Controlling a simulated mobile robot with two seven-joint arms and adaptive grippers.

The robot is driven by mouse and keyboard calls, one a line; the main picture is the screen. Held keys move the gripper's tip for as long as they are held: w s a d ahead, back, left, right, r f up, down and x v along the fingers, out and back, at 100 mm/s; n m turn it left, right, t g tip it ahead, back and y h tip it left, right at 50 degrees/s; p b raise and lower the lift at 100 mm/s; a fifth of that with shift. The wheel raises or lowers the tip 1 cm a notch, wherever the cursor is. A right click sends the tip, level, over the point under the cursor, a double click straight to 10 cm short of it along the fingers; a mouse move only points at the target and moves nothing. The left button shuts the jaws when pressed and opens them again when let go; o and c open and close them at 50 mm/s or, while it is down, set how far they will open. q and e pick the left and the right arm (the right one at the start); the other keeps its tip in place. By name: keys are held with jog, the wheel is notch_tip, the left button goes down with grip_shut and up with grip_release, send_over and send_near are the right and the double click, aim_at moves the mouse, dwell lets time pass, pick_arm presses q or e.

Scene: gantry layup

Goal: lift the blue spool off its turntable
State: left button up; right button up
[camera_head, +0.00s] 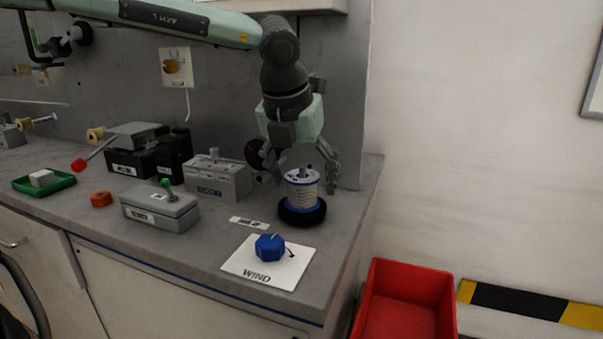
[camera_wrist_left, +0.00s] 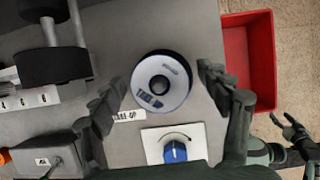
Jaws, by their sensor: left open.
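The blue spool (camera_head: 303,189) has blue flanges and pale windings and stands upright on a black round turntable (camera_head: 302,215) near the bench's right end. In the left wrist view the spool (camera_wrist_left: 148,73) shows from above as a white disc with a dark centre; it hides most of the turntable. My left gripper (camera_head: 302,176) is open above and around the spool's top. In the left wrist view its fingers (camera_wrist_left: 162,80) lie on either side of the spool, with gaps visible. A dark gripper, apparently my right one (camera_wrist_left: 290,128), shows at that view's right edge; its opening is unclear.
A blue knob (camera_head: 269,247) sits on a white WIND card (camera_head: 262,272) in front of the turntable. Grey boxes (camera_head: 218,181) (camera_head: 160,208) stand to the left. A red bin (camera_head: 405,300) is beyond the bench's right edge. A wall is behind.

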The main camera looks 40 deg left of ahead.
aim_at(307, 171)
pick_arm(q)
jog(key=c, duration=1.3)
jog(key=o, duration=0.5)
jog(key=shift+c, duration=1.2)
jog(key=c, duration=0.4)
jog(key=shift+r, duration=0.3)
pick_arm(e)
jog(key=shift+s+a+r, duration=0.1)
jog(key=shift+s+r, duration=0.05)
jog(key=shift+s, duration=0.05)
pick_arm(q)
jog(key=shift+r+p, duration=1.3)
jog(key=shift+r, duration=1.3)
pick_arm(e)
jog(key=shift+r, duration=1.15)
pick_arm(q)
jog(key=shift+r+p, duration=0.45)
jog(key=shift+r, duration=1)
pick_arm(e)
jog(key=shift+r, duration=0.4)
